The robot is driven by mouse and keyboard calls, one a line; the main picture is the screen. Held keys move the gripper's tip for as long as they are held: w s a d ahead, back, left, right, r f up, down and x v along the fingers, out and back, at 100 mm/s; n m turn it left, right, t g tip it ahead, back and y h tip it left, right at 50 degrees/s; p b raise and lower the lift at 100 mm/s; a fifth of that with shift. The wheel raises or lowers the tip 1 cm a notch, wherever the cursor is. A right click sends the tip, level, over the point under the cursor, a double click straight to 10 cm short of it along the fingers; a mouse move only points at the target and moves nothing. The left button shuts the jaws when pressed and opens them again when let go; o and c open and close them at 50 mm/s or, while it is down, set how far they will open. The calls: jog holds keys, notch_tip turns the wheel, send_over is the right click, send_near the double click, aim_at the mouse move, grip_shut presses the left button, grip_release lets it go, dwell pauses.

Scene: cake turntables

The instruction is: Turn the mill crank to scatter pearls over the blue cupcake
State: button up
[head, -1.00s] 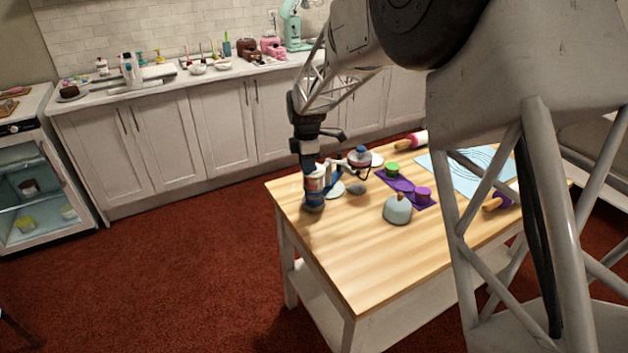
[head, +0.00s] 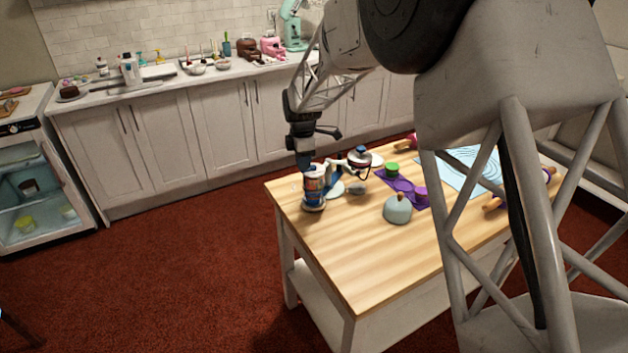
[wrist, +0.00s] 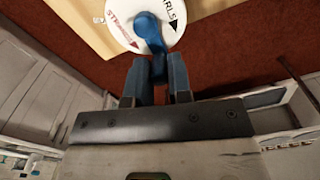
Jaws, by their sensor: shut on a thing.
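The mill (head: 314,187) is a canister with a red and blue label at the far left corner of the wooden table. My gripper (wrist: 158,75) is shut on the crank, above the mill. In the head view my gripper (head: 304,160) hides part of the mill's top. I cannot clearly make out a blue cupcake.
A purple mat (head: 406,189) holds a green (head: 391,170) and a purple piece (head: 420,195). A pale blue-grey domed item (head: 397,209) stands in front. A white and blue stand (head: 335,187) is close beside the mill. The table's near part is clear.

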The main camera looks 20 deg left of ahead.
jog(key=shift+w, duration=0.15)
jog(key=shift+w+a, duration=0.3)
jog(key=shift+w, duration=0.15)
jog(key=o, duration=0.8)
jog(key=shift+c, duration=0.2)
jog(key=shift+r, duration=0.1)
notch_tip(320, 180, up, 7)
dwell(0.6)
